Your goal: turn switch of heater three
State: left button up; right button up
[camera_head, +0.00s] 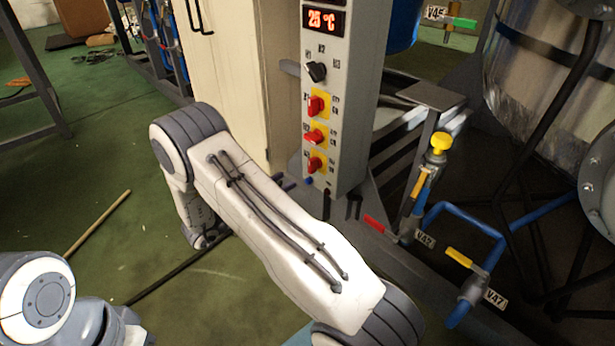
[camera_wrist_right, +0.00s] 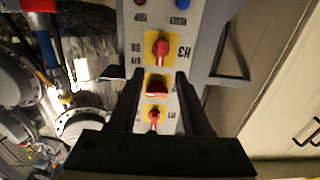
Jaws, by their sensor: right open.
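The heater panel (camera_head: 343,100) is a tall grey box with a black knob and three red switches on yellow plates below a red "25 °C" display. The heater three switch (camera_head: 315,164) is the lowest red one. In the right wrist view the panel is upside down, so this switch (camera_wrist_right: 160,47) is the upper one, beside the label H3. My right gripper (camera_wrist_right: 160,76) is open and empty, its fingertips either side of the middle switch (camera_wrist_right: 157,86) in the picture.
A cream cabinet (camera_head: 228,70) stands left of the panel. Blue pipes with valves V42 (camera_head: 425,239) and V47 (camera_head: 496,298), and a wrapped vessel (camera_head: 545,70), are at the right. A stick (camera_head: 98,222) lies on the green floor, which is mostly free at left.

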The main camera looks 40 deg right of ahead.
aim_at(309, 166)
jog(key=d+b, duration=0.1)
jog(key=d, duration=0.2)
jog(key=d+b, duration=0.1)
jog(key=d, duration=0.1)
jog(key=d+b, duration=0.1)
jog(key=d, duration=0.2)
jog(key=shift+w+d+f, duration=0.1)
jog(key=shift+w+d, duration=0.2)
jog(key=shift+w+d+b, duration=0.1)
jog(key=shift+d+b, duration=0.25)
jog(key=shift+d, duration=0.2)
grip_shut()
